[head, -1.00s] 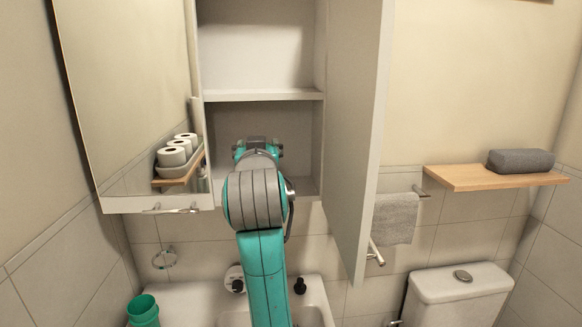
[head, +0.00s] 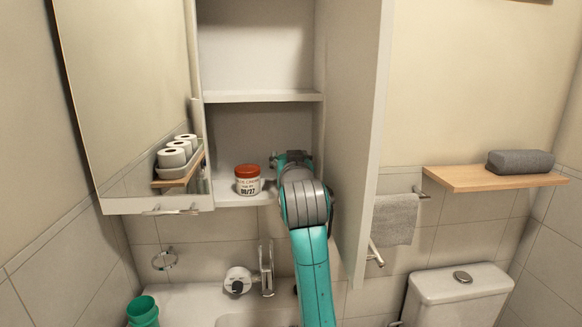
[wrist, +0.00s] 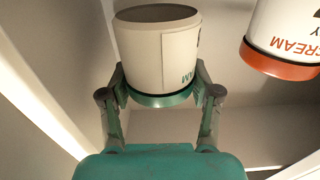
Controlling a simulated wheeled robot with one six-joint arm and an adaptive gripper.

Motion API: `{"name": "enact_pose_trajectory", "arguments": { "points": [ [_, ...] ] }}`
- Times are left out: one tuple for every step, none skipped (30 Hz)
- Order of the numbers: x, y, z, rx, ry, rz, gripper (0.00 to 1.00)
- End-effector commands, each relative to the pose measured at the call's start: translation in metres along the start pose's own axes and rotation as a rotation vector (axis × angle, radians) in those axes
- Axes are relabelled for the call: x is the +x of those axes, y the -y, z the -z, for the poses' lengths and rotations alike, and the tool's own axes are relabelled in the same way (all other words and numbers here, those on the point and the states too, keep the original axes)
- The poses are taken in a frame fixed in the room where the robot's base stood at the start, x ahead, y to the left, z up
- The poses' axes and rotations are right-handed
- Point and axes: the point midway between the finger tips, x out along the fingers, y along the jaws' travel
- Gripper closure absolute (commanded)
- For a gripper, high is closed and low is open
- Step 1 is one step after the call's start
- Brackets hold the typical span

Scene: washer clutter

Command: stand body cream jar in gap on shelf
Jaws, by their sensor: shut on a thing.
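My gripper (head: 293,158) is at the right side of the cabinet's lower compartment. In the wrist view my gripper (wrist: 162,92) is shut on a white jar with a green lid (wrist: 158,50), its label mostly turned away. The picture there is upside down, so the lid is up. My arm hides this jar in the head view. A white jar with a red-orange lid (head: 248,180) stands on the lower shelf (head: 224,197), left of my gripper. It also shows in the wrist view (wrist: 285,35), apart from the held jar, with "CREAM" readable. I cannot tell whether the held jar touches the shelf.
The open cabinet door (head: 355,130) stands close to the right of my gripper. A mirror door (head: 130,100) is at the left. The middle shelf (head: 262,96) is above and bare. A tap (head: 266,268) and basin are below. A green cup (head: 143,310) stands lower left.

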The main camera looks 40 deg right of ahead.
Motion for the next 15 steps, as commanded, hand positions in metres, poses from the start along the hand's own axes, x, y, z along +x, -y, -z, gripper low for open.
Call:
{"name": "enact_pose_trajectory", "arguments": {
  "points": [
    [0.0,0.0,-0.009,-0.001,0.004,0.0,0.82],
    [0.0,0.0,-0.013,-0.001,0.003,0.0,0.82],
    [0.001,-0.001,-0.018,-0.001,0.003,-0.001,0.82],
    [0.002,-0.002,-0.02,-0.001,0.003,-0.001,0.82],
    [0.002,-0.003,-0.021,0.0,0.002,-0.001,0.82],
    [0.003,-0.003,-0.021,0.0,0.0,-0.001,0.82],
    [0.003,-0.003,-0.021,0.0,0.0,0.0,0.82],
    [0.003,-0.003,-0.021,0.0,-0.001,0.0,0.82],
    [0.003,-0.003,-0.021,0.0,-0.001,0.0,0.82],
    [0.003,-0.003,-0.021,0.0,0.0,0.0,0.82],
    [0.003,-0.003,-0.021,0.0,0.0,0.0,0.82],
    [0.003,-0.003,-0.021,0.0,0.0,0.0,0.82],
    [0.003,-0.003,-0.021,0.0,0.0,0.0,0.82],
    [0.003,-0.003,-0.022,0.0,0.0,0.0,0.82],
    [0.003,-0.003,-0.023,0.0,0.0,0.0,0.82]
  ]
}}
